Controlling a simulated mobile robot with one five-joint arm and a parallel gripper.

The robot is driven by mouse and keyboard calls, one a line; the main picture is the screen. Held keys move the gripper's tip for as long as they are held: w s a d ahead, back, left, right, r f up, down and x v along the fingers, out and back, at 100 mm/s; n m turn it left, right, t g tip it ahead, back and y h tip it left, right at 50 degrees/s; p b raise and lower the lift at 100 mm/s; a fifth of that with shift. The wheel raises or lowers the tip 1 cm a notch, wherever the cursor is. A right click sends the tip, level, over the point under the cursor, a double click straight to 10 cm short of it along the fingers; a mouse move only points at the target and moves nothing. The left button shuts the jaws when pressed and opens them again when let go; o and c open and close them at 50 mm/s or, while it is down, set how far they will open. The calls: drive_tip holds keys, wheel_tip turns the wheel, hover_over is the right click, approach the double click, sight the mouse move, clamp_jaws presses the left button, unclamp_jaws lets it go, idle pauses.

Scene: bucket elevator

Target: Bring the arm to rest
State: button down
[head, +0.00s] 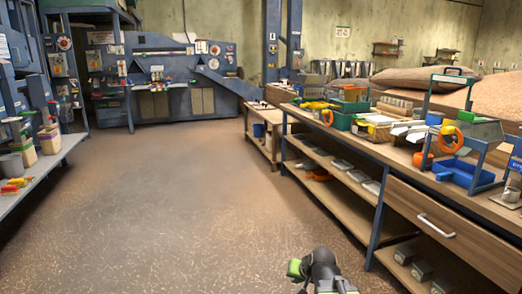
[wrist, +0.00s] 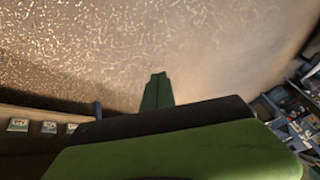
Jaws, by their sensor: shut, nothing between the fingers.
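My arm (head: 322,272) shows at the bottom of the head view, low over the speckled floor and to the left of the workbench. A bright green part of it points left. In the wrist view my gripper (wrist: 158,80) has its narrow green fingers together, with nothing held between them. The broad black and green body of the gripper fills the lower part of that view and hides what lies beneath. Only floor shows beyond the fingertips.
A long wooden workbench (head: 403,176) with a drawer, lower shelf, tools and bins runs along the right. A grey side table (head: 50,172) stands at the left. Blue machinery (head: 165,78) lines the back. The floor (head: 190,200) between is clear.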

drive_tip(key=s+d+f+n+g+h, duration=0.1)
drive_tip(key=s+d+f+g, duration=0.15)
drive_tip(key=s, duration=0.35)
drive_tip(key=s+d+f+n+g+h, duration=0.1)
drive_tip(key=s+d+g, duration=0.15)
drive_tip(key=s, duration=0.25)
wheel_tip(320, 180, up, 32)
drive_tip(key=s+g+p, duration=0.1)
drive_tip(key=p, duration=3.1)
drive_tip(key=shift+s+a+r+p, duration=0.15)
drive_tip(key=shift+a+r+p, duration=0.1)
drive_tip(key=shift+a+p, duration=0.15)
drive_tip(key=shift+d, duration=0.1)
